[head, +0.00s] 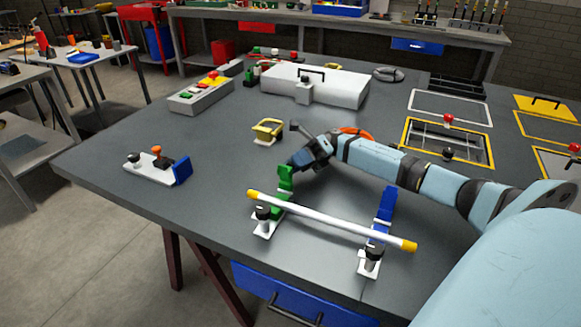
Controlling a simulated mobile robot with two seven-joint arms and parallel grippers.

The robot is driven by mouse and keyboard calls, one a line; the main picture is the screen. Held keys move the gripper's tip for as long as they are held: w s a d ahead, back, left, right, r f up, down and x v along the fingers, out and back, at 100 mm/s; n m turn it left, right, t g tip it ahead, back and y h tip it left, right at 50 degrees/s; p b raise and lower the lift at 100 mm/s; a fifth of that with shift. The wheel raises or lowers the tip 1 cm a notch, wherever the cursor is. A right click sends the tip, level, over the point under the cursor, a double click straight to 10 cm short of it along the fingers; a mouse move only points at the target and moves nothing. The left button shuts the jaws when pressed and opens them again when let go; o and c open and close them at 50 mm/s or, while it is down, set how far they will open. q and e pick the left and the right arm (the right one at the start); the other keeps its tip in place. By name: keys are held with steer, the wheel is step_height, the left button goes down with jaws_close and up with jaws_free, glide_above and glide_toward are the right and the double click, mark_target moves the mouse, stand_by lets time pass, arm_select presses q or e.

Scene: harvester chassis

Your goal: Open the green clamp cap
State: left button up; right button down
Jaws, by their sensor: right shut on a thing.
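The green clamp cap (286,178) stands raised behind its green clamp base (278,209), on the left side of the fixture. My right gripper (297,163) reaches in from the right and is shut on the top of the green cap; its fingertips are partly hidden by the gripper body. A white rod with yellow ends (325,219) lies across the green clamp and the blue clamp. The blue clamp cap (385,204) on the right also stands raised. Black knobs (263,212) sit on white plates in front of both clamps. My left gripper is not in view.
A yellow bracket (268,130) stands just behind the green cap. A white plate with an orange lever and blue end (158,167) lies at the left. A white box (315,87) stands at the back. Yellow-framed panels (447,141) lie beyond my arm.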

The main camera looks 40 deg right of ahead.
steer(key=shift+d+f+y+b, duration=0.2)
steer(key=shift+f+y+b, duration=0.1)
steer(key=shift+y+b, duration=0.15)
steer(key=c, duration=0.9)
jaws_free()
steer(key=shift+c, duration=0.2)
steer(key=shift+r, duration=0.15)
step_height(320, 180, up, 20)
steer(key=p, duration=0.1)
